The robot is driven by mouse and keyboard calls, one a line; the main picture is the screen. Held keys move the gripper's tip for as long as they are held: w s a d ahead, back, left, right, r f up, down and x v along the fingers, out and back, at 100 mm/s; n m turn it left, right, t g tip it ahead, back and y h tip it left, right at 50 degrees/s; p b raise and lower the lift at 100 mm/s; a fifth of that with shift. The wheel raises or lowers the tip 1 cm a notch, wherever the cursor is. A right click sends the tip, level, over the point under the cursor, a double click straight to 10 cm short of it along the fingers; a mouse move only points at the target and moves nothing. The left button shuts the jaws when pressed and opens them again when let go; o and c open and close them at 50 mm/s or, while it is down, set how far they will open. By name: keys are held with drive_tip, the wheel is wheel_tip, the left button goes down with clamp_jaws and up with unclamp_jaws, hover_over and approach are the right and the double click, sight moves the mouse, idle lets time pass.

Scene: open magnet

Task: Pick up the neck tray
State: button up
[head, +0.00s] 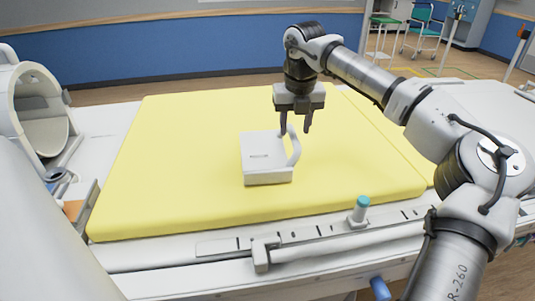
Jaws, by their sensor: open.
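The neck tray (266,160) is a small white box-like piece with an upright curved handle on its right side. It rests on the yellow mattress, near the middle of the head view. My gripper (296,130) points down with its jaws open. Its fingertips are at the handle's upper end, one finger on each side of it in the picture. I cannot tell whether either finger touches the handle. The handle partly overlaps the left finger in this view.
The yellow mattress (180,135) is otherwise bare, on a white table with a front side rail (310,235). A teal-topped knob (361,208) stands on the rail. A white ring-shaped coil (42,112) stands at the left. Chairs (424,30) are far back right.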

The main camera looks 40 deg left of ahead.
sight(293, 134)
drive_tip(key=f, duration=0.3)
drive_tip(key=f+p, duration=0.1)
drive_tip(key=shift+w+a+f, duration=0.15)
drive_tip(key=shift+w+a, duration=0.1)
drive_tip(key=shift+a, duration=0.05)
clamp_jaws()
idle(1.1)
